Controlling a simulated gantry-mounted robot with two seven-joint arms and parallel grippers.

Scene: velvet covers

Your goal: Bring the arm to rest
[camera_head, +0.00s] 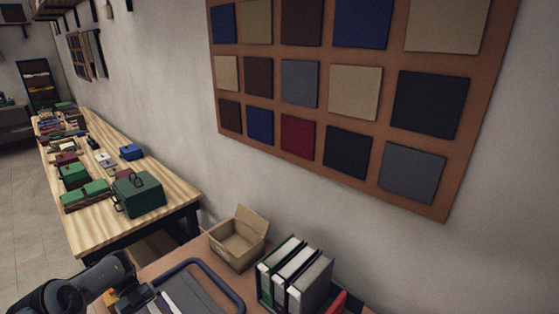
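My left arm (85,284) shows at the bottom left, dark grey, reaching in from the left edge. Its far end lies by the left edge of the near table, beside a dark blue-rimmed tray (214,278). The fingers of my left gripper cannot be made out, and I cannot tell whether it holds anything. My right arm and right gripper are not in view.
An open cardboard box (236,244) and several upright binders (296,273) stand on the near table (160,262). A green case (138,194) sits on the long wooden table (172,187). A swatch board (330,162) hangs on the wall. Floor (25,225) shows at left.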

